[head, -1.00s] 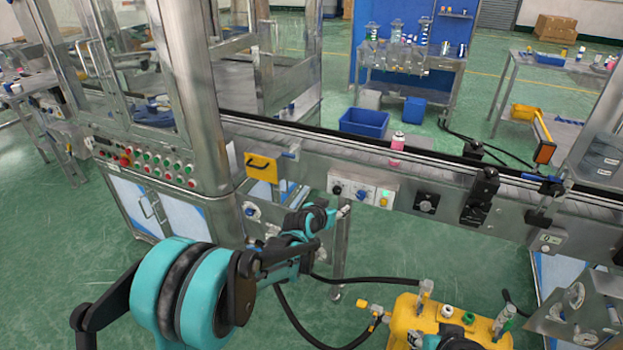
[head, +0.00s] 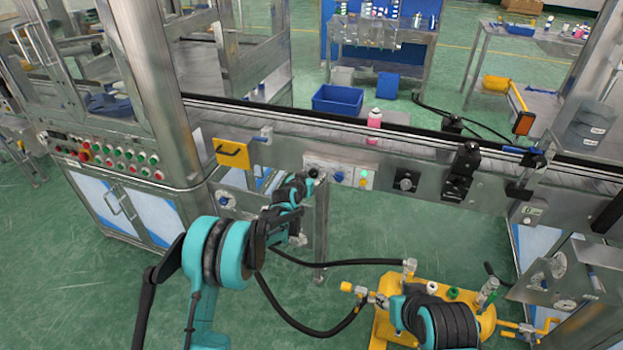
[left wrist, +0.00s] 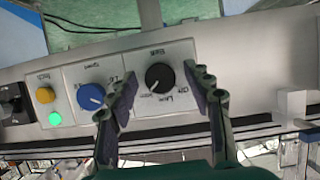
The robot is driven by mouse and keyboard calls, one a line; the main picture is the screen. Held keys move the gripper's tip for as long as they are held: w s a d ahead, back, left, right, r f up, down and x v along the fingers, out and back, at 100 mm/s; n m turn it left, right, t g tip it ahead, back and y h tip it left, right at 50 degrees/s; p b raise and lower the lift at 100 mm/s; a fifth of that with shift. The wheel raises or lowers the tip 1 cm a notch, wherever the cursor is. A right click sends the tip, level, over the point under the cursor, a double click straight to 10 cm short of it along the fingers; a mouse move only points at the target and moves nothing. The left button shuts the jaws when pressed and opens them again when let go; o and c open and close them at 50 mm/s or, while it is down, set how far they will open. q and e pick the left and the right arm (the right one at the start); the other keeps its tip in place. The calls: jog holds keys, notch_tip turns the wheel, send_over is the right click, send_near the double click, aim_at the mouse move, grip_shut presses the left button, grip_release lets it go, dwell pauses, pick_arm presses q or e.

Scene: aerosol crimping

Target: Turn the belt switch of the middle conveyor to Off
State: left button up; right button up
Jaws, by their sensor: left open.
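The middle conveyor (head: 425,160) runs across the head view, with a switch panel (head: 350,170) on its front side. In the left wrist view, upside down, a black rotary knob (left wrist: 160,77) sits on a light plate with small labels that I cannot read surely. A pale mark shows on the knob's lower left. My left gripper (left wrist: 162,82) is open, its two fingers on either side of the black knob; I cannot tell whether they touch it. In the head view the left gripper (head: 312,176) is at the panel's left end and partly covers that knob. My right gripper is not in view.
Beside the knob are a blue knob (left wrist: 90,97), a yellow button (left wrist: 45,95) and a lit green button (left wrist: 55,118). A pink bottle (head: 375,119) stands on the belt. A yellow tank (head: 381,328) with hoses stands below.

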pick_arm(q)
jog(key=c, duration=1.2)
jog(key=shift+o, duration=0.2)
jog(key=n+h, duration=0.1)
jog(key=n, duration=0.1)
jog(key=n+h, duration=0.1)
jog(key=shift+w+a+n+h+b, duration=0.1)
jog(key=shift+a+n+h+b, duration=0.05)
jog(key=shift+n+h+b, duration=0.2)
jog(key=n+h, duration=0.2)
jog(key=n, duration=0.1)
jog(key=shift+f+n+b, duration=0.15)
jog(key=shift+n+b, duration=0.1)
jog(key=shift+b, duration=0.05)
jog(key=n+h, duration=0.2)
jog(key=n, duration=0.1)
jog(key=shift+n, duration=0.3)
jog(key=n+t, duration=0.1)
jog(key=n, duration=0.1)
jog(key=n+h, duration=0.1)
jog(key=n, duration=0.1)
jog(key=shift+f+t, duration=0.15)
jog(key=shift+t, duration=0.25)
jog(key=shift+n, duration=0.4)
